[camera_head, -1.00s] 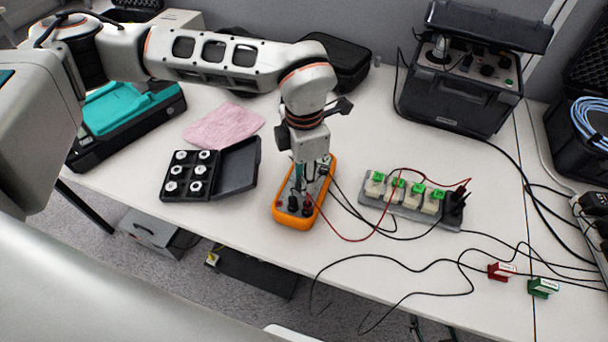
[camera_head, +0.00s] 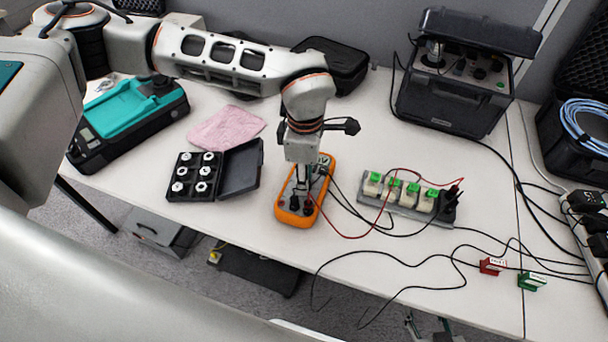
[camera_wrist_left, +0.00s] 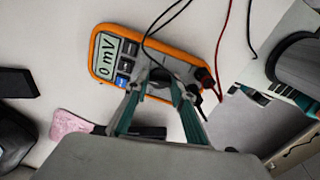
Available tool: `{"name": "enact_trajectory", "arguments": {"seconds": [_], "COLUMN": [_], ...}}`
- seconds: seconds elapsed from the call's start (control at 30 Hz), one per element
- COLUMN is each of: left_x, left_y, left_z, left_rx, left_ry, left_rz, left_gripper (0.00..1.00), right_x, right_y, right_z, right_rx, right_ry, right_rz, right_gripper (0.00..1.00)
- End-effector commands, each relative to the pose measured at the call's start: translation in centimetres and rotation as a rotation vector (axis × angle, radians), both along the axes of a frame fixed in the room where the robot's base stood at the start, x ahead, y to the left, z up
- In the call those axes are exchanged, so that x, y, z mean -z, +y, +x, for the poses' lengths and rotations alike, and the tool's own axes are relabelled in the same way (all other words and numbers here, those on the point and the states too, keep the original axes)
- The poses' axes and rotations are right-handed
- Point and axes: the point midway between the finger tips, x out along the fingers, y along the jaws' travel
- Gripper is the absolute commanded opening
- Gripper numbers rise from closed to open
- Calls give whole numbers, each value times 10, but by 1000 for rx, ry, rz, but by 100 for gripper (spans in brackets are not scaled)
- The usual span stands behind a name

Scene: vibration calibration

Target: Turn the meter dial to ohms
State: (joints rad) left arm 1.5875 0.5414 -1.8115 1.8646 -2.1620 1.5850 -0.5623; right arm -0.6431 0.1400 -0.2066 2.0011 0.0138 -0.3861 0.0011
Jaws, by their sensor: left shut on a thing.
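The meter (camera_head: 287,217) has an orange case and lies on the table. In the left wrist view the meter (camera_wrist_left: 112,28) shows a display (camera_wrist_left: 106,56) reading 0 mV, with buttons beside it. Its dark round dial (camera_wrist_left: 160,75) is between the fingertips of my left gripper (camera_wrist_left: 157,84), which is shut on it. In the head view my left gripper (camera_head: 301,192) points down over the meter and hides the dial. The dial's pointer and markings cannot be read. My right gripper is not in view.
Red and black leads run from the meter to a grey block with green-topped parts (camera_head: 408,212). An open black box of white nuts (camera_head: 170,193) and a pink cloth (camera_head: 222,130) lie left of the meter. A black instrument case (camera_head: 447,105) stands at the back right.

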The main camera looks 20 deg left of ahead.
Motion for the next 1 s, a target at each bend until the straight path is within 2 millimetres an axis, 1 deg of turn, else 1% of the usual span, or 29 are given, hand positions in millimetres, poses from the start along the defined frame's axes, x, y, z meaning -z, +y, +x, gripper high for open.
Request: {"name": "enact_trajectory", "arguments": {"seconds": [0.13, 0.37, 0.87, 0.9, 0.93, 1.0], "left_x": [-1, 0, 1, 1, 1, 1], "left_y": [0, 0, 0, 0, 0, 0], "left_z": [0, -1, -1, -1, -1, -1], "left_rx": [79, 153, 171, 171, 171, 171], "left_ry": [0, 1, 2, 2, 2, 1], "left_rz": [0, 1, 0, 0, 0, 0], "left_gripper": [3, 3, 3, 32, 40, 41], "right_x": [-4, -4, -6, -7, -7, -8], "right_y": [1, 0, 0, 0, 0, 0], "right_z": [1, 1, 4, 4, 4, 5], "right_rx": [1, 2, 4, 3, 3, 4], "right_ry": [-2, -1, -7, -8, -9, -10], "right_rz": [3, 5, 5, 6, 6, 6], "right_gripper": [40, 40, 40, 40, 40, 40]}}
